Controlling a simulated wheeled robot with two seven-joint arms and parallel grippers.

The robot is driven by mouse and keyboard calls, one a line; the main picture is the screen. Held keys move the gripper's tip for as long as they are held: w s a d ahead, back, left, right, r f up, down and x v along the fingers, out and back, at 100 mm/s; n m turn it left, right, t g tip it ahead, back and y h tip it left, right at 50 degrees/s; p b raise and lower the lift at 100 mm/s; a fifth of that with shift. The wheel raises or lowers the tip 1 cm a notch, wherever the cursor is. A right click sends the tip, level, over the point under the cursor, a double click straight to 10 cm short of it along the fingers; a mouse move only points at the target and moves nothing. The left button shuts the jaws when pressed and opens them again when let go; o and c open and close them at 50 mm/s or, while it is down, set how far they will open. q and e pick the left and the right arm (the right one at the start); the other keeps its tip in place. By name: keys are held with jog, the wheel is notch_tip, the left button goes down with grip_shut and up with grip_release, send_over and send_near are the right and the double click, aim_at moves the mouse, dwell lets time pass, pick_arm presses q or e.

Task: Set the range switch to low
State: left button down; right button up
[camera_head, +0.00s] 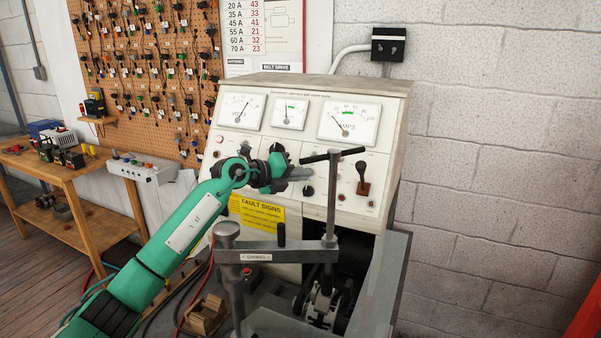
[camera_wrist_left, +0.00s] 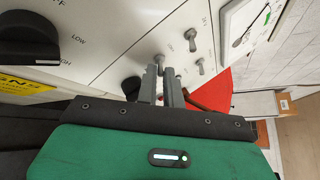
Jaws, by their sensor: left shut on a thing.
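The slanted white panel of the test bench (camera_head: 345,165) carries the switches. My left gripper (camera_head: 299,173) is at the panel, below the middle meter. In the left wrist view its two grey fingers (camera_wrist_left: 164,77) are closed around a small metal toggle lever (camera_wrist_left: 159,59), partly hidden by them. Two similar toggles (camera_wrist_left: 191,36) stand free beside it. A large black knob (camera_wrist_left: 27,40) has the words LOW and HIGH near it. I cannot tell from the labels whether the held toggle is the range switch. My right gripper is not in view.
A black knob (camera_head: 307,190) sits just below my left fingers. A metal swing arm (camera_head: 280,251) with a T-handle post (camera_head: 332,195) stands in front of the panel. A brown-handled lever (camera_head: 363,180) is to the right.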

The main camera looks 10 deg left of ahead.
pick_arm(q)
jog(key=r+g+p, duration=0.1)
jog(key=p, duration=0.2)
jog(key=r+n+g+y+p, duration=0.1)
jog(key=g+p, duration=0.1)
jog(key=p, duration=0.2)
jog(key=w+n+g+y+p, duration=0.1)
jog(key=g+p, duration=0.1)
jog(key=p, duration=0.1)
jog(key=shift+d+r+p, duration=0.1)
jog(key=shift+r+p, duration=0.3)
jog(key=shift+w+d+r+n+g+y+p, duration=0.1)
jog(key=shift+w+n+g+y+p, duration=0.3)
jog(key=shift+g+p, duration=0.45)
jog(key=shift+n+g+p, duration=0.3)
jog(key=shift+g+p, duration=0.05)
jog(key=shift+g, duration=0.2)
jog(key=shift+w, duration=0.1)
jog(key=c, duration=1.8)
grip_release()
jog(key=shift+c, duration=0.2)
